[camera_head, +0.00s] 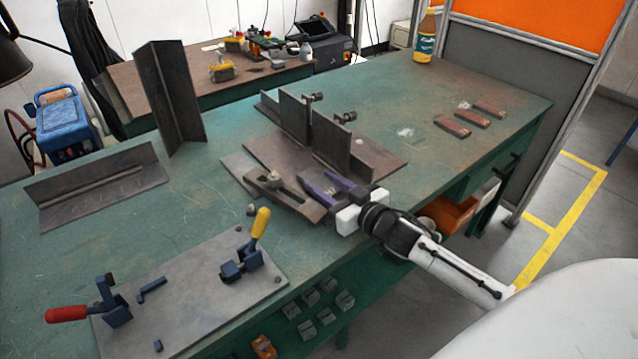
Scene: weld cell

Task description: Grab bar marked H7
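Three short reddish-brown bars lie in a staggered row on the right part of the green table: one at the back (488,108), one in the middle (472,117) and one in front (453,127). Their markings are too small to read, so I cannot tell which is H7. My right gripper (314,177) has purple fingers that stand apart with nothing visible between them. It is over the table's front edge, beside the slotted clamp piece, left of and nearer than the bars. My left gripper is not in view.
A welding fixture with upright plates (330,140) stands left of the bars. A brown slotted clamp piece (284,194) is close to my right fingers. A toggle-clamp plate (190,295) and angle irons (98,185) occupy the left. A bottle (425,38) stands at the back.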

